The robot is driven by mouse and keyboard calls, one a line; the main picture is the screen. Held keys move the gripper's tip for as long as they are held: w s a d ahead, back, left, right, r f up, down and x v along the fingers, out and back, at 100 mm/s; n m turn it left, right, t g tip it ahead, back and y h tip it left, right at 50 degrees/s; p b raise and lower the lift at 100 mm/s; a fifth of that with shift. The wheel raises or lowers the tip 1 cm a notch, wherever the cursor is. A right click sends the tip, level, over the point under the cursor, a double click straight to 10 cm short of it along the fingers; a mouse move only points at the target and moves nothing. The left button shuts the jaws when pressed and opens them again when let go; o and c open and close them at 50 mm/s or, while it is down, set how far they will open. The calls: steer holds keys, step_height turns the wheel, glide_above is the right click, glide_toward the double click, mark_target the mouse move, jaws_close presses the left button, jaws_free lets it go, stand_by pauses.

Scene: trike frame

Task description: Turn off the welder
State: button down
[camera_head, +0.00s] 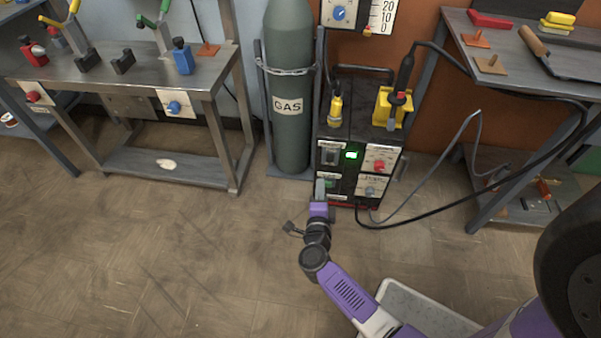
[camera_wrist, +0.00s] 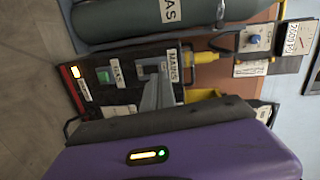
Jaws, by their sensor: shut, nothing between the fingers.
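The welder (camera_head: 340,190) is a black upright box beside the gas cylinder. Its front has a lit green display (camera_head: 352,155), a red knob (camera_head: 380,165) and a dark switch (camera_head: 329,156) at upper left. The wrist view shows the panel (camera_wrist: 125,95) turned sideways, with a MAINS label (camera_wrist: 173,67) beside that switch (camera_wrist: 150,69) and a green switch (camera_wrist: 104,76) by the GAS label. My gripper (camera_head: 319,185) is shut and empty in front of the panel's left side. In the wrist view its fingertips (camera_wrist: 158,84) overlap the MAINS switch area; I cannot tell whether they touch.
A green gas cylinder (camera_head: 290,130) is chained left of the welder. Dark cables (camera_head: 440,215) run from the welder to the right bench (camera_head: 485,80). A metal table (camera_head: 130,85) stands at left. A pale tray (camera_head: 425,305) lies near my arm. The floor at left is clear.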

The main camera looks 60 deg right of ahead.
steer(key=shift+s+a+f+m+g, duration=0.25)
steer(key=shift+s+f+m+g, duration=0.35)
steer(key=shift+s+f+m, duration=0.4)
steer(key=shift+w+f, duration=0.15)
steer(key=shift+w, duration=0.05)
steer(key=b, duration=0.5)
glide_toward(329, 158)
steer(key=x, duration=0.5)
steer(key=shift+w+d+f, duration=0.1)
steer(key=shift+f, duration=0.05)
steer(key=shift+w+d, duration=0.2)
steer(key=shift+d, duration=0.3)
